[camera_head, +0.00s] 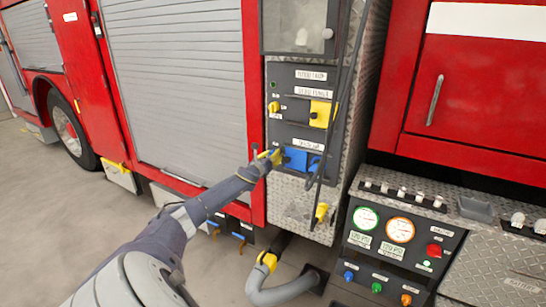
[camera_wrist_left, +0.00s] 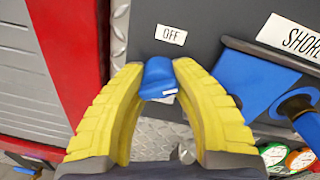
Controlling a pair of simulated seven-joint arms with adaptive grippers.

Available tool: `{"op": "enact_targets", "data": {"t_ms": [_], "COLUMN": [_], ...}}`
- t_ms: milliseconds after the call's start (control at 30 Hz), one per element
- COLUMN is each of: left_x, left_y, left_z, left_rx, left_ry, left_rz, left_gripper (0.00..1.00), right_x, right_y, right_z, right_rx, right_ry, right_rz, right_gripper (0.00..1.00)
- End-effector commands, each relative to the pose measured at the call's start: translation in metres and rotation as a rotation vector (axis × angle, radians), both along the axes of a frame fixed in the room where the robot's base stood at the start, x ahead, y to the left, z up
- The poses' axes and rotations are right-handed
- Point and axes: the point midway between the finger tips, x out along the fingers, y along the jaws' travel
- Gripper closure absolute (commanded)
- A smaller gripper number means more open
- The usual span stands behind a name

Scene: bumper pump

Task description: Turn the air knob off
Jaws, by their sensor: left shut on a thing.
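The blue air knob (camera_wrist_left: 158,78) sits on the dark panel in the left wrist view, just below a white label reading OFF (camera_wrist_left: 171,34). My left gripper (camera_wrist_left: 158,84) has its yellow fingers closed around the knob, one on each side. In the head view, my left gripper (camera_head: 268,158) is at the lower part of the truck's control panel (camera_head: 297,136), left of a blue cover (camera_head: 295,158). The knob is mostly hidden by the fingers there. My right gripper is not in view.
A yellow cover (camera_head: 321,114) is higher on the panel. A dark hose or bar hangs in front of the panel's right side. A gauge panel (camera_head: 388,247) stands at lower right, and a grey hose (camera_head: 285,289) lies below. Open floor is at left.

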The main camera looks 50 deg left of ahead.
Motion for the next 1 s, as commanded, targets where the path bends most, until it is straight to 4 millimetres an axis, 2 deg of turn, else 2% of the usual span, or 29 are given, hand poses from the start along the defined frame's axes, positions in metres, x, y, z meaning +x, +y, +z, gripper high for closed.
{"op": "enact_targets", "data": {"t_ms": [600,1000], "left_x": [0.0009,0.0013], "left_y": [-0.0042,-0.0054], "left_z": [-0.0027,-0.0018], "left_rx": [-0.549,-0.815], "left_ry": [-0.192,-0.287], "left_rz": [-0.004,-0.005], "left_gripper": [1.00,1.00], "right_x": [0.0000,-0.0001], "right_y": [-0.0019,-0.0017], "right_z": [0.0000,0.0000], "right_rx": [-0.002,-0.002], "right_ry": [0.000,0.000], "right_rz": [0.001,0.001], "right_gripper": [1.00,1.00]}}
